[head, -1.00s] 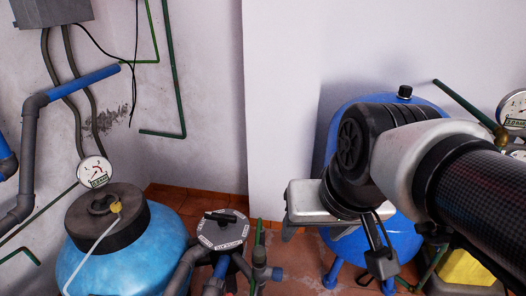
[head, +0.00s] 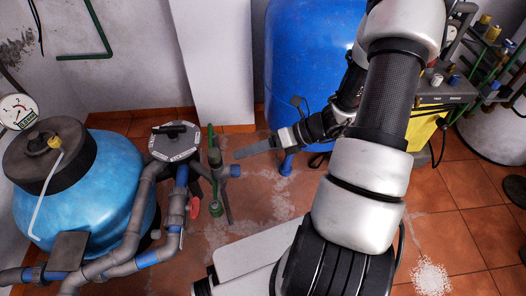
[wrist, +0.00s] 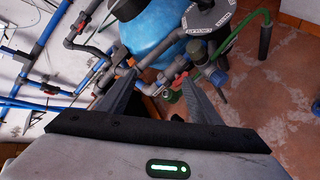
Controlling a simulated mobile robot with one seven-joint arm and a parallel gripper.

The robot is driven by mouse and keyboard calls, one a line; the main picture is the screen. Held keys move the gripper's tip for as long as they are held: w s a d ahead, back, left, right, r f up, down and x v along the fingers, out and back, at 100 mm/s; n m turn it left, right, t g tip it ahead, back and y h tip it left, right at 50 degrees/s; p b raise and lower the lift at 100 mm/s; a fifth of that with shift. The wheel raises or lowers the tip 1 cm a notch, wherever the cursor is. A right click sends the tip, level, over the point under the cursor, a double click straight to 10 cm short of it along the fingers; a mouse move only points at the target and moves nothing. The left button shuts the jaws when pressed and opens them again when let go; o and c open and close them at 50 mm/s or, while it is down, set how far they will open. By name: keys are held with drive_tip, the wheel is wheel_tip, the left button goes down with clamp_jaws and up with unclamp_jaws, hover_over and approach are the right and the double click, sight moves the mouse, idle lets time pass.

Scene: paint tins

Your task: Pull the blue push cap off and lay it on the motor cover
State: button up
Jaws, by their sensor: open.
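A blue cap (head: 235,171) sits on the right-hand end of a short side branch beside the grey multiport valve (head: 174,142). In the wrist view a bluish end piece (wrist: 219,78), probably the same cap, is right of the fingers. My gripper (head: 237,154) is just above and to the right of the cap in the head view, apart from it as far as I can tell. In the wrist view my gripper (wrist: 158,72) has its two fingers spread, with pipework beyond and nothing held. A dark flat box (head: 68,250) at the lower left may be the motor cover; I cannot tell.
A light blue filter tank (head: 120,190) with grey pipes (head: 140,215) stands at left. A tall blue tank (head: 310,70) stands behind my arm. A yellow container (head: 422,130) is at right. The tiled floor (head: 455,200) at right is largely clear.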

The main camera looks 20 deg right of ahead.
drive_tip(key=d+f+m+t, duration=0.3)
drive_tip(key=d+f+m, duration=0.1)
drive_tip(key=f+m, duration=0.45)
drive_tip(key=m+t+h, duration=0.3)
drive_tip(key=m, duration=0.8)
approach(239, 171)
drive_tip(key=shift+d+f+b+x, duration=0.15)
drive_tip(key=shift+b+x, duration=0.5)
drive_tip(key=shift+x, duration=1.3)
drive_tip(key=shift+d+f+b+x, duration=0.15)
drive_tip(key=shift+b+x, duration=0.5)
drive_tip(key=shift+x, duration=1.3)
drive_tip(key=shift+d+f+b+x, duration=0.15)
drive_tip(key=shift+b+x, duration=0.5)
drive_tip(key=shift+x, duration=1.3)
drive_tip(key=c, duration=1.3)
drive_tip(key=shift+s+d, duration=0.3)
drive_tip(key=shift+d, duration=0.65)
drive_tip(key=shift+s+d, duration=0.3)
drive_tip(key=shift+d, duration=0.65)
